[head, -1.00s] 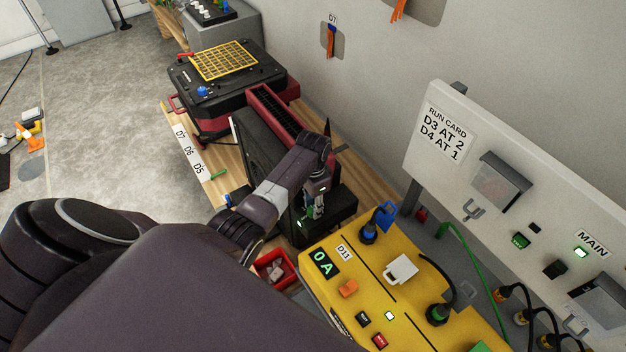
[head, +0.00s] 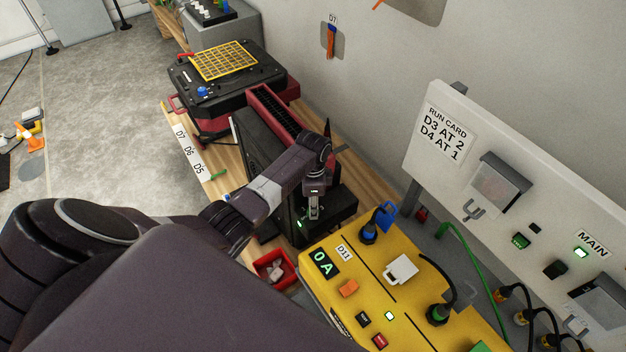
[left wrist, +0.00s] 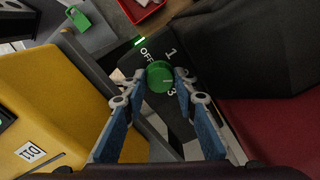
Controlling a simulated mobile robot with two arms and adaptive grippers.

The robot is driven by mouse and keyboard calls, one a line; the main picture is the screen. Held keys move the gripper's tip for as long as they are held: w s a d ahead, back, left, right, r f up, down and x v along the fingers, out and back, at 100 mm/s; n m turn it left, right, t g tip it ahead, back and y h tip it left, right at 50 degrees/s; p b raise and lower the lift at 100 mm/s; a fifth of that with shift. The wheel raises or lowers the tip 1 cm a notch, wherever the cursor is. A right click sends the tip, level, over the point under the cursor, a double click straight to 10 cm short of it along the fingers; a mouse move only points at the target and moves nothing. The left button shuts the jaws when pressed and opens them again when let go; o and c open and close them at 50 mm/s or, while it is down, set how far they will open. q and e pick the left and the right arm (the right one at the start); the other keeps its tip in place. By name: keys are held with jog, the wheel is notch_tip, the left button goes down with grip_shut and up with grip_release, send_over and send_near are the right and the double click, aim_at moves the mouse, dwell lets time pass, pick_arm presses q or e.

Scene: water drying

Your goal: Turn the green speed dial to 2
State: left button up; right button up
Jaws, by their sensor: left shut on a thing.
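The green speed dial (left wrist: 160,76) sits on a black panel in the left wrist view, with the labels OFF, 1 and 3 around it. A faint pale mark shows on its face, pointing roughly right; the spot between 1 and 3 is covered by a finger. My left gripper (left wrist: 161,80) is shut on the dial, one blue-padded finger on each side. In the head view my left gripper (head: 313,209) points down at the black machine (head: 341,206), and hides the dial there. My right gripper is not in view.
A yellow unit reading 0 A (head: 411,307) stands close to the right of my gripper. A red bin (head: 290,281) lies below. The run card (head: 446,133) on the white panel reads D3 AT 2, D4 AT 1.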

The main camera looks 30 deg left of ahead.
pick_arm(q)
jog(key=shift+w+r, duration=0.15)
jog(key=o, duration=0.9)
jog(key=shift+c, duration=0.2)
jog(key=o, duration=0.3)
jog(key=shift+r, duration=3.95)
